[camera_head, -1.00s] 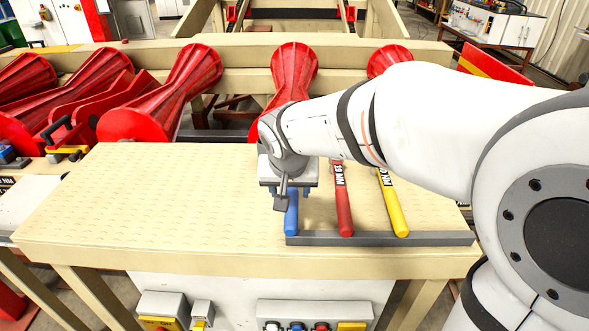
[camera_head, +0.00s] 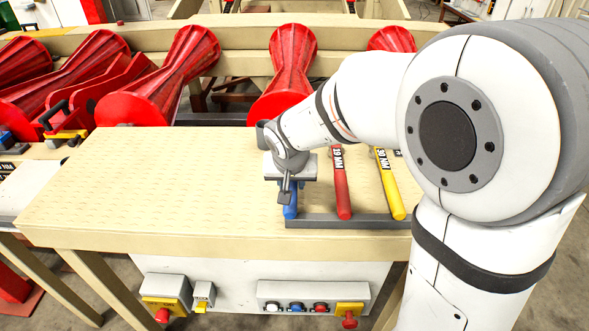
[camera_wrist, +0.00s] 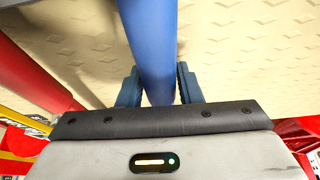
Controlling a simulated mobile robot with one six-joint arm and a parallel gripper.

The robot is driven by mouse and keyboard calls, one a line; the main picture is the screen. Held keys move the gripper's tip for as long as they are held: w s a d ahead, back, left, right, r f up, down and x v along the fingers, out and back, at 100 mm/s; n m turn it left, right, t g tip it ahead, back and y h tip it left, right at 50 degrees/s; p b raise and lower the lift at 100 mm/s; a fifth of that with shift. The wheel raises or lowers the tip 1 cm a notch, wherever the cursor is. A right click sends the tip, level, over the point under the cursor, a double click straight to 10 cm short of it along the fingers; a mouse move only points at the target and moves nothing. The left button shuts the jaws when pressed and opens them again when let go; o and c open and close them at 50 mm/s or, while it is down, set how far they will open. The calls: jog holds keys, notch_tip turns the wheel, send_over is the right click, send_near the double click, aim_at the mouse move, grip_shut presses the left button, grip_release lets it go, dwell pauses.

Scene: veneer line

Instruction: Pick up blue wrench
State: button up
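The blue wrench (camera_head: 290,211) stands at the left end of the dark grey rack bar (camera_head: 355,223) on the wooden table; mostly its lower handle shows in the head view. My gripper (camera_head: 290,197) points down over it. In the wrist view the wrench's blue handle (camera_wrist: 150,40) runs between the two dark blue fingers of my gripper (camera_wrist: 158,88), which sit close against both sides. The fingers look shut on the handle. The handle's end still appears at the bar. The wrench's upper part is hidden by my gripper.
A red wrench (camera_head: 341,185) and a yellow wrench (camera_head: 391,187) lie just to the right at the same bar. The table top (camera_head: 150,185) is clear on the left. Red flared rollers (camera_head: 290,70) stand behind. A button box (camera_head: 313,296) is below the front edge.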

grip_shut()
dwell(0.3)
